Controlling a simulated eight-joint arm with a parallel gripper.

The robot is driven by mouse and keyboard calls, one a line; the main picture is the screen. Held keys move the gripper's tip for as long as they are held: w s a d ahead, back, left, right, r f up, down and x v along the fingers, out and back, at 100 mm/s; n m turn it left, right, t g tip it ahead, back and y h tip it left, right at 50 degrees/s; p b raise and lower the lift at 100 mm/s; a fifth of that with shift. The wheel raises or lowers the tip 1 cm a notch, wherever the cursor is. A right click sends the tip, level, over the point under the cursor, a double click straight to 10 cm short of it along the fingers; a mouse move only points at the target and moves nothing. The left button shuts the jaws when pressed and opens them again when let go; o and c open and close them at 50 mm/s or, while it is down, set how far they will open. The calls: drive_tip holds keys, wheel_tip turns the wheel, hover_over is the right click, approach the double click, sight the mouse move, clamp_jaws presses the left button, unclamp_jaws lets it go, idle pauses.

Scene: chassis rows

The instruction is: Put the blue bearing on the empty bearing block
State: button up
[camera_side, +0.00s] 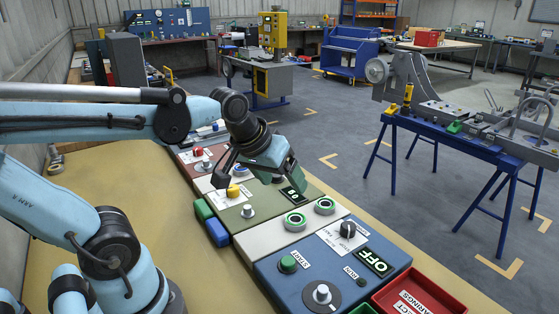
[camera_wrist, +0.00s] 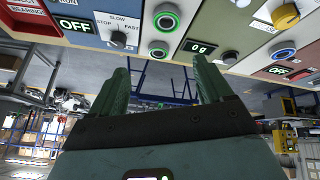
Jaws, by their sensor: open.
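My gripper (camera_side: 266,172) is above the row of panels, near the olive panel. In the wrist view its green fingers stand apart with nothing between them (camera_wrist: 160,75). A blue-ringed round part (camera_wrist: 283,50), likely the blue bearing, sits on a white panel at the right of the wrist view. Two green-ringed round parts, one nearer (camera_side: 295,221) and one farther (camera_side: 324,206), sit on the nearer white panel. They show in the wrist view too (camera_wrist: 166,18). I cannot tell which block is empty.
A blue panel (camera_side: 268,268) with knobs and an OFF display is nearest. A red bearings tray (camera_side: 378,293) stands at the lower right. Green (camera_side: 203,209) and blue (camera_side: 217,233) blocks lie left of the row. A yellow knob (camera_side: 233,191) stands up near my gripper. The tan tabletop (camera_side: 120,190) is mostly clear.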

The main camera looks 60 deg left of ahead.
drive_tip(key=d+m, duration=0.1)
drive_tip(key=s+d+f+m, duration=0.1)
drive_tip(key=m, duration=0.1)
drive_tip(key=s+d+f+m+t, duration=0.1)
drive_tip(key=shift+s+f+m+h, duration=0.2)
drive_tip(key=shift+m+h, duration=0.1)
drive_tip(key=shift+m, duration=0.1)
idle(0.9)
